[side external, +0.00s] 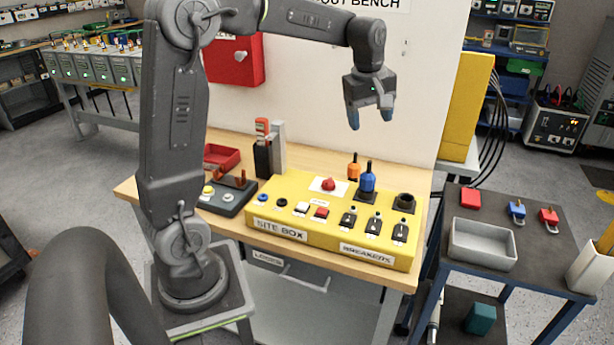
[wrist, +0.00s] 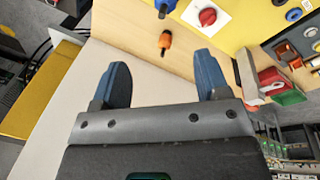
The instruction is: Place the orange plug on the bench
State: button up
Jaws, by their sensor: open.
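The orange plug (side external: 354,167) shows behind the yellow site box, near the pale back panel. In the wrist view the orange plug (wrist: 165,41) appears on the wooden strip of bench between box and panel. Its base is hidden by the box in the side view. The wooden bench (side external: 410,272) carries the yellow box (side external: 285,239). My gripper (side external: 371,118) is open and empty, pointing down, well above the plug and the rear of the box. In the wrist view its two blue fingers (wrist: 163,65) are spread apart, with the plug between and beyond them.
A blue plug (side external: 367,180) stands in a socket on the box, close to the orange plug. Beside it is an empty-looking dark socket (side external: 404,203). A red knob (side external: 328,184), breakers and buttons cover the box top. The back panel (side external: 310,100) rises close behind.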

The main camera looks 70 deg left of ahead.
jog(key=s+d+f+m+t, duration=0.1)
jog(key=s+d+m, duration=0.6)
jog(key=s, duration=0.3)
jog(key=s+d+m+t, duration=0.2)
jog(key=s+d+m, duration=0.5)
jog(key=s+m, duration=0.2)
jog(key=s, duration=0.2)
jog(key=shift+s+d+f+m+t+h, duration=0.3)
jog(key=shift+d+f+m+h, duration=0.05)
jog(key=shift+f+m+h, duration=0.05)
dwell(0.4)
